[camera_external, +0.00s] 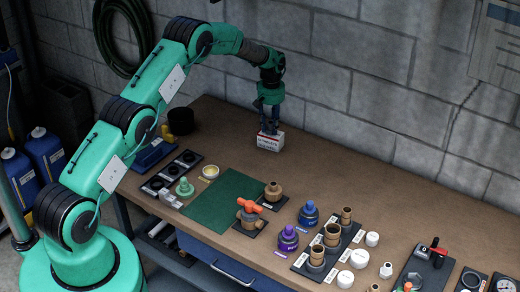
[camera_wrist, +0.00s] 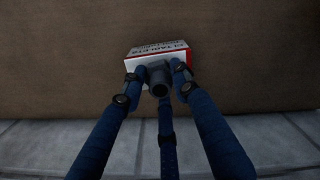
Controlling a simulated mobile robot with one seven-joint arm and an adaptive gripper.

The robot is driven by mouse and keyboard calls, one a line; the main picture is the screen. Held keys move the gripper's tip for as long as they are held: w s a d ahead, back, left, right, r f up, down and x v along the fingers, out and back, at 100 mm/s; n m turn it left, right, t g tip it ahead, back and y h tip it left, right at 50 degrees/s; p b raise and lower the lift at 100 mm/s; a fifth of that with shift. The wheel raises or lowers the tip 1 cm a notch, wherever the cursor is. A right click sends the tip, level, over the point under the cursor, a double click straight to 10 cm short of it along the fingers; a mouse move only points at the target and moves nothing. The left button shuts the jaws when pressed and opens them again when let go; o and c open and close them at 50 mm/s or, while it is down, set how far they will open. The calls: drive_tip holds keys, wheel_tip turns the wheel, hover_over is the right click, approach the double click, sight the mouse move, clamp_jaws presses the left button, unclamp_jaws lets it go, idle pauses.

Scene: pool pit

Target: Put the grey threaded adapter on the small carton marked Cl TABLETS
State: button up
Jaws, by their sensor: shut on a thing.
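The small white and red carton (camera_external: 270,141) stands near the back of the workbench, by the block wall. It also shows in the wrist view (camera_wrist: 135,56), with its printed face partly visible. My gripper (camera_external: 268,127) points down right over the carton. In the wrist view its blue fingers (camera_wrist: 159,82) are closed around the grey threaded adapter (camera_wrist: 159,90), which is at the carton's top. I cannot tell whether the adapter touches the carton. The adapter is hard to make out among the fingers in the external view.
A black cup (camera_external: 180,121) stands to the left at the back. A green mat (camera_external: 215,207) lies in front, with an orange-handled valve (camera_external: 249,213) and a brown fitting (camera_external: 273,191) near its right edge. Several caps and fittings stand to the right. Bench right of the carton is clear.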

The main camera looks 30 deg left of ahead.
sight(271, 123)
drive_tip(key=shift+f, duration=0.1)
drive_tip(key=o, duration=1.1)
wheel_tip(271, 123, up, 12)
drive_tip(key=shift+s+r, duration=0.1)
idle(0.6)
